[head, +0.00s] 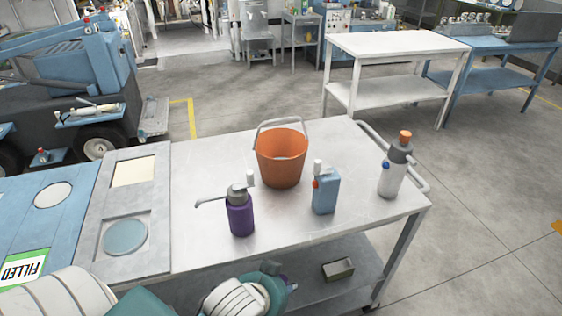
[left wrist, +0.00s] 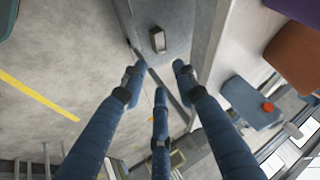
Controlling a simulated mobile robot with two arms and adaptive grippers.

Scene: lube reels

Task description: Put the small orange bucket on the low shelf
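The small orange bucket (head: 282,160) stands upright on the metal top of a cart (head: 330,225), its handle raised. Part of it shows at the upper right of the left wrist view (left wrist: 297,55). The low shelf (head: 305,280) is under the cart top, partly hidden by my left arm and the top. A small grey-green open box (head: 338,268) lies on it and shows in the left wrist view (left wrist: 158,40). My left gripper (left wrist: 158,78) is open and empty, its blue fingers spread beside the shelf, lower than the bucket. My right gripper is not in view.
A purple pump bottle (head: 240,212), a blue bottle (head: 326,192) and a grey bottle with orange cap (head: 393,170) stand around the bucket. A grey panel with recesses (head: 125,210) is at left. A white table (head: 395,45) stands behind. Floor right of the cart is clear.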

